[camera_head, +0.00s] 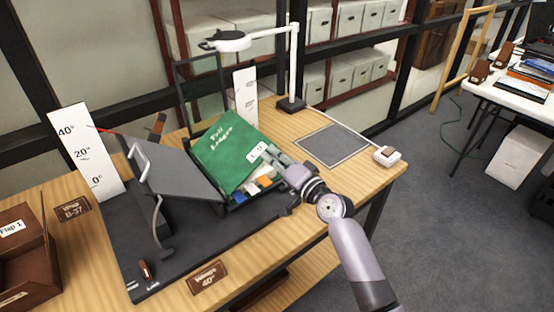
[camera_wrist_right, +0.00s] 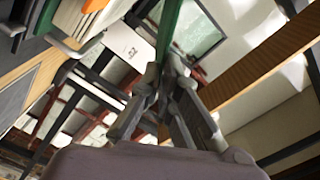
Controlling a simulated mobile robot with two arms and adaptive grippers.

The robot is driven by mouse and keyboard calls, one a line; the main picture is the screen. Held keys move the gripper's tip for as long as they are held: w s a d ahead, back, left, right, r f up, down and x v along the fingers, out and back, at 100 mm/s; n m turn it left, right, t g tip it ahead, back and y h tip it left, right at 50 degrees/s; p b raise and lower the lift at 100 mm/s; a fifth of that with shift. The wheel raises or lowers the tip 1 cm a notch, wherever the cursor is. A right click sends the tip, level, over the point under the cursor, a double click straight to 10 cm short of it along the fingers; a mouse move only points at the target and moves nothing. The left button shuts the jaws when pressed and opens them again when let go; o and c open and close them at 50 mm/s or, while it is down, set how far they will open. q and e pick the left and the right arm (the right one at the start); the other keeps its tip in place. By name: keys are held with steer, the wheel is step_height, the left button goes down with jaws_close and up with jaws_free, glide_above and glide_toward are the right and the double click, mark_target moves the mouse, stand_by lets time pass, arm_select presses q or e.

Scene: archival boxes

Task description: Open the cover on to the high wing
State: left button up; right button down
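The green cover (camera_head: 228,150) reads "Toll Ledger" and has a white label at its right corner. It is tilted up, and coloured tabs (camera_head: 264,182) show below its lower right edge. The grey wing (camera_head: 178,168) of the cradle slopes up at the left, beside the cover. My right gripper (camera_head: 276,160) is at the cover's right corner. In the right wrist view its fingertips (camera_wrist_right: 165,68) close on the thin edge of the green cover (camera_wrist_right: 168,28). My left gripper is not in view.
A scale board (camera_head: 85,150) marked 40°, 20° and 0° stands at the left. Signs (camera_head: 208,278) and a brown box (camera_head: 25,260) are near the front. A lamp (camera_head: 292,70) stands behind. A grey mat (camera_head: 332,145) and small white device (camera_head: 387,156) lie at the right.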

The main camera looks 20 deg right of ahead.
steer(key=s+a+r+n+p, duration=0.3)
steer(key=a+r+n+p, duration=0.4)
steer(key=p, duration=0.1)
steer(key=s+a+n+p, duration=0.3)
steer(key=a+n, duration=0.6)
steer(key=a, duration=0.2)
steer(key=shift+s+f+n+p, duration=0.25)
steer(key=shift+s+n+p, duration=0.05)
steer(key=shift+n+p, duration=0.1)
steer(key=c, duration=2.3)
jaws_free()
steer(key=o, duration=0.5)
steer(key=v, duration=1.2)
